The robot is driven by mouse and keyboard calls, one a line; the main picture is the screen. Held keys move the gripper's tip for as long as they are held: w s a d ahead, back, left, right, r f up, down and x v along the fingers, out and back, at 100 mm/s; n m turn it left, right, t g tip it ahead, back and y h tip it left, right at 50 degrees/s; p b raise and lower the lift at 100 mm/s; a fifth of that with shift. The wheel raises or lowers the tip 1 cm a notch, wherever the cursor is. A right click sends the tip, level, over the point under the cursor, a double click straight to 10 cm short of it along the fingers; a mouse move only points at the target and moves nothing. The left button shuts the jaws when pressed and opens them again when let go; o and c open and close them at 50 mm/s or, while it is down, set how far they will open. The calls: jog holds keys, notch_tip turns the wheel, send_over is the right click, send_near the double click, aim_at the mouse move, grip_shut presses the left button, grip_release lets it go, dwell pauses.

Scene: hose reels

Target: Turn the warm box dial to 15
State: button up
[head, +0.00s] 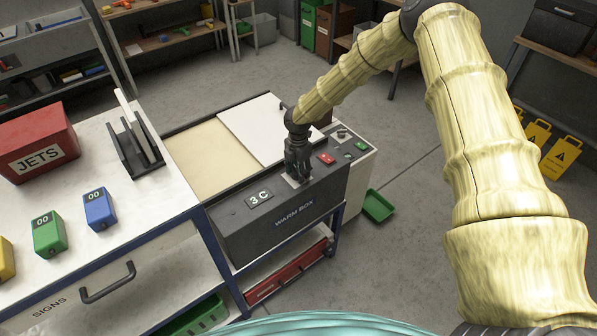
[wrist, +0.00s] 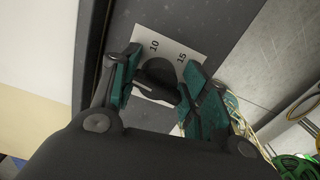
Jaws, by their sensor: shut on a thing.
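The warm box (head: 262,232) is a dark grey unit with "WARM BOX" on its front and a "3 C" plate (head: 259,199) on its top ledge. My gripper (head: 297,172) points down at that ledge, right of the plate. In the wrist view its teal fingers (wrist: 160,88) are on either side of the black dial (wrist: 158,70), shut on it. The light scale plate (wrist: 185,45) around the dial shows 10 and 15. The rest of the scale is hidden by the gripper. I cannot tell which number the dial points to.
At left, a bench holds a red JETS box (head: 36,140) and small coloured units marked 00.

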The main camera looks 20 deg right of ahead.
jog(key=m+b, duration=0.3)
jog(key=m, duration=0.3)
jog(key=shift+a, duration=0.1)
jog(key=m+b, duration=0.2)
jog(key=m, duration=0.4)
jog(key=shift+r+m, duration=0.1)
jog(key=shift+m, duration=0.2)
jog(key=m+b, duration=0.1)
jog(key=m, duration=0.4)
jog(key=m+b, duration=0.1)
jog(key=m, duration=0.3)
jog(key=shift+r+m, duration=0.15)
jog(key=shift+m, duration=0.15)
jog(key=o, duration=0.6)
jog(key=shift+o, duration=1.1)
jog(key=shift+s, duration=0.1)
